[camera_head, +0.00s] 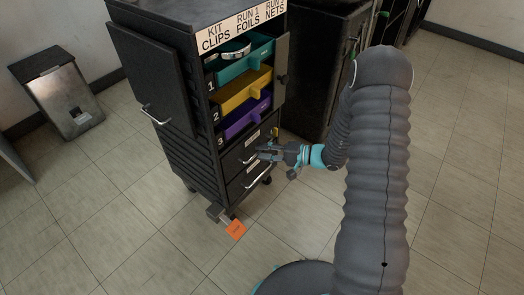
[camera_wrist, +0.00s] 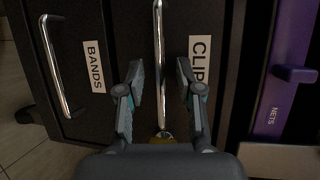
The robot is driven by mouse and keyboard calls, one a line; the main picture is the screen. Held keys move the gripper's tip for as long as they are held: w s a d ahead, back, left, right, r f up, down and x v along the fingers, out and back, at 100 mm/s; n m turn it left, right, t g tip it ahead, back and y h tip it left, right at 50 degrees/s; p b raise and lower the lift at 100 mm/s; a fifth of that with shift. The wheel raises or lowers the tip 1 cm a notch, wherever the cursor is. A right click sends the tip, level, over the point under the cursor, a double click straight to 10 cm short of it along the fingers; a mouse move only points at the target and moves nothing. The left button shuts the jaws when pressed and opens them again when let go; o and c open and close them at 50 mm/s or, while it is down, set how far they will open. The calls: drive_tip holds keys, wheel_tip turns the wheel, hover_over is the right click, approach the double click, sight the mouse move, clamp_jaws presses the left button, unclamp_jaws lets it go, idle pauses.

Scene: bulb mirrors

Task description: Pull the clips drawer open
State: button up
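The clips drawer is a black drawer front low in the black cabinet (camera_head: 170,140). In the wrist view its white label (camera_wrist: 199,62), reading "CLIP" with the end hidden by a finger, sits right of its upright-looking silver bar handle (camera_wrist: 158,60). The drawer looks flush with the cabinet. My gripper (camera_head: 262,153) is at the drawer fronts in the head view. In the wrist view my gripper (camera_wrist: 163,85) is open, its fingers on either side of the clips handle, with a visible gap on both sides.
The bands drawer label (camera_wrist: 94,66) and handle (camera_wrist: 55,65) lie left in the wrist view. Teal (camera_head: 245,62), yellow (camera_head: 245,92) and purple (camera_head: 247,118) trays sit above. The cabinet door (camera_head: 150,80) stands open.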

drive_tip(key=shift+w+a, duration=0.1)
drive_tip(key=shift+a, duration=0.25)
drive_tip(key=shift+c, duration=0.3)
clamp_jaws()
drive_tip(key=shift+f, duration=0.1)
